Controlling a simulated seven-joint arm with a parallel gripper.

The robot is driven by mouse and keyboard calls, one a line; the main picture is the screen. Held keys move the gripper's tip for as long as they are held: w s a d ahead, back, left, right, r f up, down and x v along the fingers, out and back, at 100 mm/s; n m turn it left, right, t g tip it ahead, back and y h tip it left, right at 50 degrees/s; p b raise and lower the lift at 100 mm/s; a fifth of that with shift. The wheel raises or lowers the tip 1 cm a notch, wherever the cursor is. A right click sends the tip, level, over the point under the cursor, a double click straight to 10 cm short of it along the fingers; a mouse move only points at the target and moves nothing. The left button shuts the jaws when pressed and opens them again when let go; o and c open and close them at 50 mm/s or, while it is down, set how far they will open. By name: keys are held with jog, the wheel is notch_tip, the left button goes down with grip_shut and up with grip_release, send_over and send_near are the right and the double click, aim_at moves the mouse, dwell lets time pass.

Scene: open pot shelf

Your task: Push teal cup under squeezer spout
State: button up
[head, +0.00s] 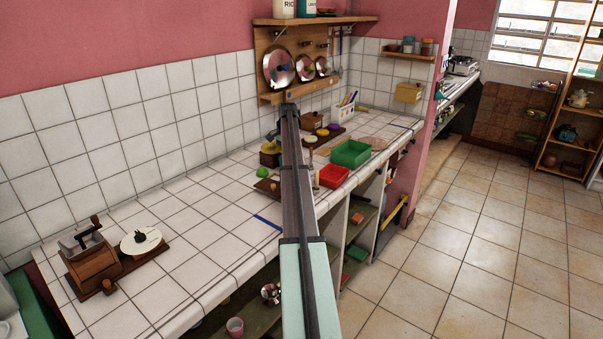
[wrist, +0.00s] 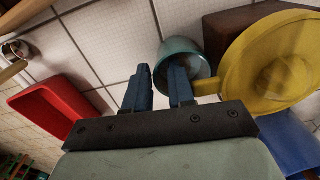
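The teal cup (wrist: 181,57) shows in the wrist view just beyond my gripper's right finger, which covers part of it. The yellow squeezer (wrist: 268,62) is to its right, and its spout (wrist: 207,87) overlaps the cup's lower right edge in the picture. I cannot tell whether the spout is over the cup's mouth. My gripper (wrist: 158,75) has two blue fingers apart with a gap between them and nothing held. In the head view a bit of yellow, likely the squeezer (head: 269,158), shows left of my arm; the arm hides the cup there.
A red bin (head: 333,177) and a green bin (head: 351,154) stand right of my arm near the counter's front edge. A wooden grinder (head: 93,262) and a white disc (head: 140,241) are at the near left. The tiled counter between is mostly clear.

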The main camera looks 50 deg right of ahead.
jog(key=shift+r, duration=1.95)
